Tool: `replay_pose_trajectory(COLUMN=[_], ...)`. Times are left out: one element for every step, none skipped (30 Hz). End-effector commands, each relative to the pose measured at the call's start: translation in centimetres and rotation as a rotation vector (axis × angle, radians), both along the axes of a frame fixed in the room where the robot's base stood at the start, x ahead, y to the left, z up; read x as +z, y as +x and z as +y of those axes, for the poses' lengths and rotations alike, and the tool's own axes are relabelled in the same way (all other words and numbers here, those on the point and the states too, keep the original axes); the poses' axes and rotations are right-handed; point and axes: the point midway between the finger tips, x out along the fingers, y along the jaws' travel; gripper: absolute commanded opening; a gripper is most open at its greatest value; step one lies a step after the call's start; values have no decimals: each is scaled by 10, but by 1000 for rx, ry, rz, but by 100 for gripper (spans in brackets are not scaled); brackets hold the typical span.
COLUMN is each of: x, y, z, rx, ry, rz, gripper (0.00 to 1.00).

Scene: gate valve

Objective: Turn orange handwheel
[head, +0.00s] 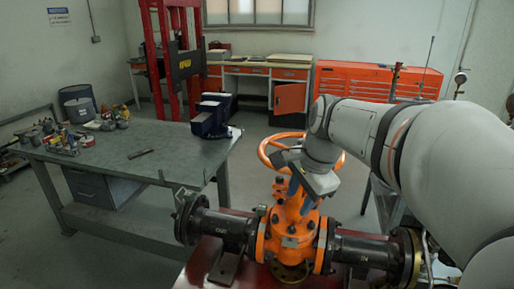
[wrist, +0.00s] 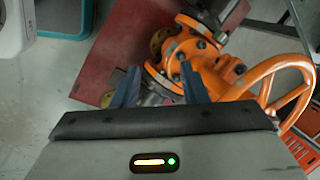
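The orange handwheel (head: 263,152) sits on top of the orange gate valve (head: 290,240) in the head view, its right part hidden behind my arm. In the wrist view the handwheel (wrist: 270,68) is at the right, with the valve body (wrist: 178,58) left of it. My gripper (wrist: 160,82) has its two blue-grey fingers apart, with nothing seen held between them. In the head view my gripper (head: 299,194) points down beside the valve's upper part, at the near side of the wheel. The wrist view shows the rim to the right of both fingers; whether any finger touches the valve is unclear.
Dark flanged pipes (head: 222,224) run left and right from the valve above a red base (head: 200,262). A grey workbench (head: 140,165) with a blue vise (head: 210,115) stands at the left. Orange cabinets (head: 365,78) line the back. Floor is open between bench and cabinets.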

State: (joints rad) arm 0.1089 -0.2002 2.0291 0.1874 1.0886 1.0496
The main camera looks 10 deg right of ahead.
Motion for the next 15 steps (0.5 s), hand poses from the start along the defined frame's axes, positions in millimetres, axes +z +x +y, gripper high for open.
replay_pose_trajectory(x=[14, 20, 29, 35, 41, 48, 53, 58, 63, 67, 70, 74, 76, 78, 80], y=[15, 23, 33, 41, 48, 57, 63, 69, 76, 81, 85, 90, 93, 95, 98], z=[-3, -4, -6, -7, -9, -10, -12, -13, -15, -16, -17, -18, -19, -20, -20], rx=[-107, -176, -269, -335, -398, -480, -537, -592, -656, -700, -741, -786, -816, -842, -869], ry=[42, 70, 107, 135, 160, 196, 219, 241, 269, 289, 305, 324, 338, 349, 360], rz=[13, 22, 34, 46, 55, 69, 81, 89, 103, 113, 121, 131, 138, 144, 152], gripper=[40, 40, 40, 40, 40, 40, 40, 40, 40, 40, 40, 40, 40, 40, 40])
